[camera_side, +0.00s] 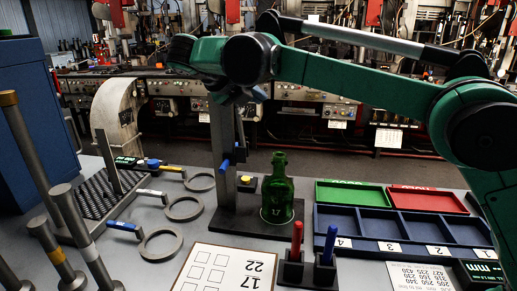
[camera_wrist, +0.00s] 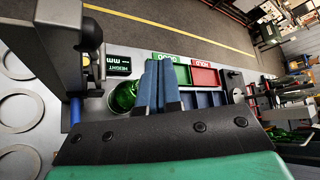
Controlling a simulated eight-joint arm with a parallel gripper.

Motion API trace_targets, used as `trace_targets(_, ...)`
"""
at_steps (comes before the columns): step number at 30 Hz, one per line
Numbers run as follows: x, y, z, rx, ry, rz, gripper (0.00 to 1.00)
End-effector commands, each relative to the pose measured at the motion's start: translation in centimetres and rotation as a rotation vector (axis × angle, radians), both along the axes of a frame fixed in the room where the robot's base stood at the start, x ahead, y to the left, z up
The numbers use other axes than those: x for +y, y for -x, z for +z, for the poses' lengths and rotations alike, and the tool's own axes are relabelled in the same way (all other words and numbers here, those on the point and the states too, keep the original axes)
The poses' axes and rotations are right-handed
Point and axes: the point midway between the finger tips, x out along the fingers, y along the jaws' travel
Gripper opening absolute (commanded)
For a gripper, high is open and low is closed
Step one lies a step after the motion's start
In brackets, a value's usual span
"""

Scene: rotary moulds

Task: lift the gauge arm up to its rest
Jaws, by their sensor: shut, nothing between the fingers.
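The height gauge (camera_side: 222,120) stands on a dark base, with a tall grey column. A small dark and blue part low on the column, apparently the gauge arm (camera_side: 228,160), sits left of the green bottle (camera_side: 277,195), which stands upright on the base. In the wrist view the column (camera_wrist: 66,45) is at upper left and the bottle (camera_wrist: 124,95) is partly hidden. My gripper (camera_side: 238,96) is high beside the column, above the gauge arm and apart from it. Its blue fingers (camera_wrist: 168,72) are together and empty in the wrist view.
Blue compartment trays (camera_side: 345,220) with green (camera_side: 350,194) and red (camera_side: 425,200) bins are at right. Red (camera_side: 297,240) and blue (camera_side: 330,245) markers stand in front. Several metal rings (camera_side: 160,245) lie at left, and a white sheet (camera_side: 225,270) lies in front.

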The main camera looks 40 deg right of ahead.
Motion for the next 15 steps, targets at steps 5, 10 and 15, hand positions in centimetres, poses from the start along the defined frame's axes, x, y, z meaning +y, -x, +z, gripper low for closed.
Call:
trace_targets(5,3.5,0.4,-0.3,0.0,0.0,0.003,0.0)
trace_targets(10,6.3,0.6,-0.5,0.0,0.001,0.001,0.0)
trace_targets(15,7.5,0.8,-0.6,0.0,0.001,-0.001,0.0)
